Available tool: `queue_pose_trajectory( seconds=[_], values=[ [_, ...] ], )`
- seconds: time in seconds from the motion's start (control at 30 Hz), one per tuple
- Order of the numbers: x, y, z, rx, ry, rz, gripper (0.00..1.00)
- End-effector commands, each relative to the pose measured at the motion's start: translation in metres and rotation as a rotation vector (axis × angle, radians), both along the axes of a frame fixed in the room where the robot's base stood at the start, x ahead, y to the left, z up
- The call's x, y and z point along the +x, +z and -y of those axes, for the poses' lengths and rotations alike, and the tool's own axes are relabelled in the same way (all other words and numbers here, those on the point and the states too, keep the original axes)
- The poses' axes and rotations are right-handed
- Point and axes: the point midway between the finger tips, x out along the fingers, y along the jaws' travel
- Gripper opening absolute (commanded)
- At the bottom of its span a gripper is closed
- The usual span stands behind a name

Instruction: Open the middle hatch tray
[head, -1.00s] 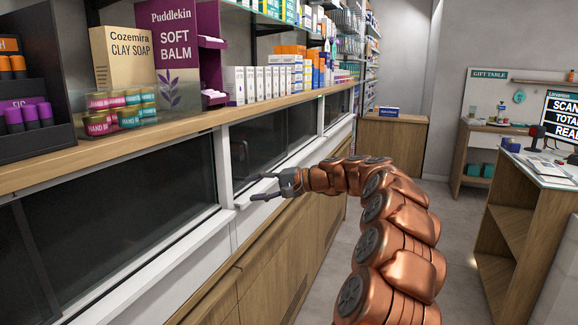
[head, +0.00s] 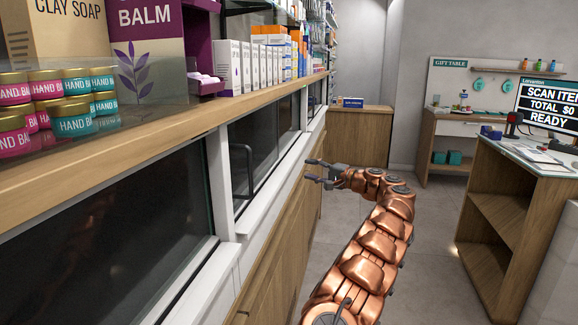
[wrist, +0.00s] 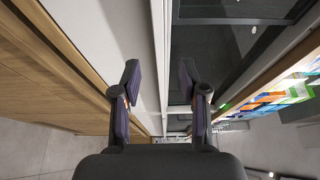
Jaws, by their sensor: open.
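Dark glass hatches in white frames run along the wall unit below the wooden counter. The middle hatch (head: 264,137) stands beyond the large near hatch (head: 110,235) and looks closed. A thin dark handle (head: 247,176) stands upright at its near left side. My gripper (head: 306,171) is open and empty, to the right of the hatch front and apart from the handle. In the wrist view my gripper (wrist: 160,85) shows two spread fingers, with a white frame strip between them and dark glass to the right. I cannot tell which hatch that glass belongs to.
The counter (head: 140,150) above carries hand balm tins (head: 75,122) and several boxes. Wooden cabinet fronts (head: 283,235) lie below the hatches. The floor (head: 425,240) is open to the right, up to a checkout counter (head: 505,215).

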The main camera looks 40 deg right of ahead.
Motion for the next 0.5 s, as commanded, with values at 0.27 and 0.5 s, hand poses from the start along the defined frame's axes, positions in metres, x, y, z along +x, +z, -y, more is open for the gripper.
queue_pose_trajectory(
  seconds=[0.27, 0.5],
  values=[
    [0.041, 0.001, -0.012, -0.001, 0.007, -0.002, 0.43],
    [0.062, 0.000, -0.014, 0.000, 0.001, -0.002, 0.43]
  ],
)
